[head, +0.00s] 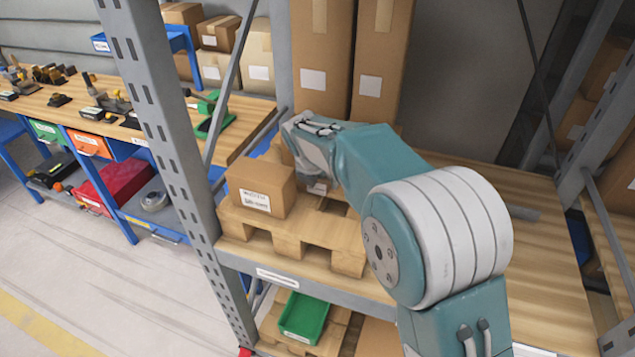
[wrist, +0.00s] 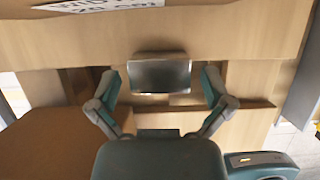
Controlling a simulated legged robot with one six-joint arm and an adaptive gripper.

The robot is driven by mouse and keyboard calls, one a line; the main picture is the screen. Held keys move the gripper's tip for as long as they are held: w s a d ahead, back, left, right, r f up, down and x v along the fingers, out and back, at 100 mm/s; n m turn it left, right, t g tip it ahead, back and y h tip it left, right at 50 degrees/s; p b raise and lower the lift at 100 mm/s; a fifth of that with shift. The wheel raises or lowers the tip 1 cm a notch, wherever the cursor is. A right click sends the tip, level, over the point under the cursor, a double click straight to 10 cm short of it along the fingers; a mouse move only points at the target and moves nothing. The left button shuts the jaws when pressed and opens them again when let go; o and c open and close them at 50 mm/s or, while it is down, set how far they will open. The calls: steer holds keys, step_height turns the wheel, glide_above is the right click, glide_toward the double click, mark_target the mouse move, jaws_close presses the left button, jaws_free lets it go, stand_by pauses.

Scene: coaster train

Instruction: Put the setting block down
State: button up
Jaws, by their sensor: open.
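The setting block (wrist: 160,76) looks like a small dark grey block with a shiny face. In the wrist view it sits on a pale wooden surface, between my fingers. My gripper (wrist: 161,92) is open, with one finger on each side of the block and a visible gap on both sides. In the head view my wrist (head: 312,140) is over the shelf, behind a small carton; my fingers and the block are hidden there.
The small labelled carton (head: 260,187) stands on a wooden pallet (head: 290,240) on the shelf. Tall cartons (head: 322,60) stand behind my wrist. A grey rack upright (head: 170,150) is at left. A green bin (head: 303,315) sits below.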

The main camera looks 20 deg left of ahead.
steer(key=v, duration=1.1)
steer(key=shift+r, duration=0.25)
steer(key=shift+s, duration=0.15)
steer(key=s+d+r+m, duration=0.2)
steer(key=s+d+m, duration=0.1)
steer(key=d+m, duration=0.4)
steer(key=s+d+r+m, duration=0.2)
steer(key=d+m, duration=0.3)
steer(key=d, duration=0.4)
steer(key=s+d+r+m, duration=0.25)
steer(key=d+m, duration=0.25)
steer(key=d, duration=0.3)
steer(key=s+d+f+m, duration=0.3)
steer(key=s+d+m, duration=0.3)
steer(key=s+m, duration=0.2)
steer(key=s+d+f+m+t, duration=0.1)
steer(key=s+d+f+m, duration=0.2)
steer(key=s+d+m, duration=0.4)
steer(key=s+m, duration=0.1)
steer(key=m, duration=0.3)
steer(key=shift+s, duration=0.25)
steer(key=shift+f, duration=0.1)
